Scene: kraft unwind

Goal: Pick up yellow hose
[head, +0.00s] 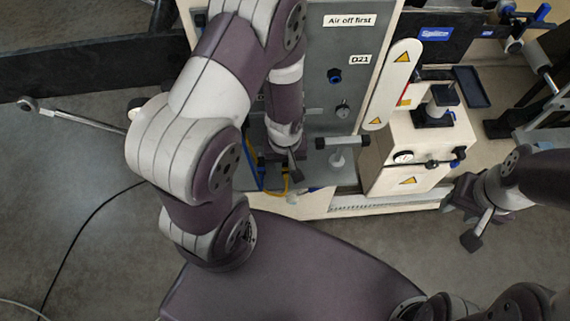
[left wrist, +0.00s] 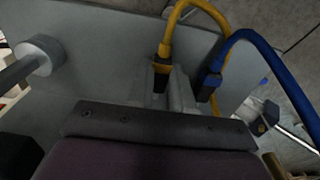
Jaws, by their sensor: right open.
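The yellow hose (head: 285,189) shows as a small loop low on the grey panel in the head view, partly hidden by my left gripper. In the left wrist view the yellow hose (left wrist: 187,12) arches up from a dark connector in front of the grey plate. My left gripper (head: 284,168) points down at the panel close to the hose. Its fingers are mostly hidden, and I cannot tell whether it touches the hose. My right gripper (head: 466,216) is open and empty above the floor at the right, away from the hose.
A blue hose (left wrist: 242,42) stands just right of the yellow one in the left wrist view. A grey knob on a rod (left wrist: 38,55) sticks out at the left. A cream box with warning labels (head: 418,150) stands right of the panel (head: 345,55).

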